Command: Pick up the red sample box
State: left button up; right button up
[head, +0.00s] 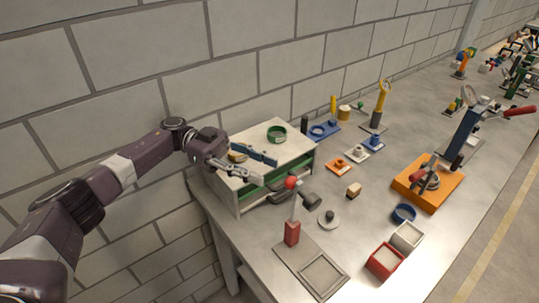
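The red sample box (383,265) is a small square box with red sides and a grey top face or inside. It stands near the front edge of the table, at the lower right of the middle in the head view. My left gripper (270,171) is open, its two fingers spread apart over the pale cabinet at the left end of the table. It is well to the left of and behind the red box, apart from it, and I see nothing held between its fingers. My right gripper is not in view.
A pale box (407,236) stands right behind the red box, with a blue ring (404,213) behind that. A lever stand with a red ball (291,183) rises between gripper and box. The cabinet (291,150) bears a green ring (277,134). An orange base (451,190) stands farther right.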

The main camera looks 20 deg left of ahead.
aim_at(384, 262)
jog(key=k, duration=1)
